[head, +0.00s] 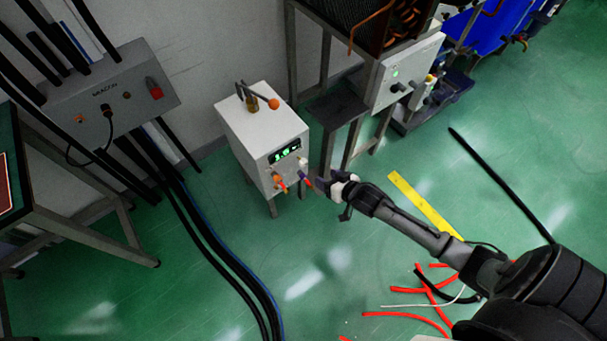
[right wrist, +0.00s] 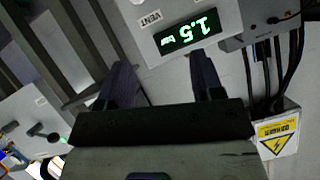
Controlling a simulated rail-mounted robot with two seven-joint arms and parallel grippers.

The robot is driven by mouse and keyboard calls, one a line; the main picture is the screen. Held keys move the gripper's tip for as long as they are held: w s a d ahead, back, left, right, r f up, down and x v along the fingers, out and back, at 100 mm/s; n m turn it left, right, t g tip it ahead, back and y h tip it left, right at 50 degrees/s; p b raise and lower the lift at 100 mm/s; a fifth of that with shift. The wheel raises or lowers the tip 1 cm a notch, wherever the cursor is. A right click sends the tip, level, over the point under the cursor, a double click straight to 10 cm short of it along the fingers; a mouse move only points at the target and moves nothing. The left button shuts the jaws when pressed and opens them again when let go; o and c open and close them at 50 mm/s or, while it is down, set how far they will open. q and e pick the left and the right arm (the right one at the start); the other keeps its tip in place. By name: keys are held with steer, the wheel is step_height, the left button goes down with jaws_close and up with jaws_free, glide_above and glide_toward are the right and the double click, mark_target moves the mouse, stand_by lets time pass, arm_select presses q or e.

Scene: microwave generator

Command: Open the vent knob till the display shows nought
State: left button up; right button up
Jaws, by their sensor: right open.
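The white cabinet (head: 262,130) stands on the floor, with a lit green display (head: 285,152) on its front. In the right wrist view the display (right wrist: 188,33) appears upside down and reads 1.5 bar. A VENT label (right wrist: 150,20) is beside it, and a pale part at the top edge near the label may be the vent knob, mostly cut off. My right gripper (head: 314,182) is open and empty, just in front of the cabinet's lower right front. It also shows in the right wrist view (right wrist: 164,82). My left gripper is out of view.
An orange-handled valve (head: 279,182) sits on the cabinet's lower front, and another orange-knobbed fitting (head: 272,103) is on top. A grey box with cables (head: 115,95) is at left. A metal rack with a control box (head: 405,72) stands at right. Floor in front is mostly open.

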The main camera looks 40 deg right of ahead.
steer(key=t+b, duration=0.1)
steer(key=b, duration=0.4)
glide_toward(305, 164)
steer(key=b+x, duration=0.7)
steer(key=x, duration=0.2)
steer(key=shift+w+f, duration=0.2)
steer(key=shift+w, duration=0.15)
arm_select(q)
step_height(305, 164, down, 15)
steer(key=shift+b, duration=0.4)
arm_select(e)
steer(key=shift+w, duration=0.6)
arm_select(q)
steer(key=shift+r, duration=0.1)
arm_select(e)
steer(key=shift+c, duration=0.2)
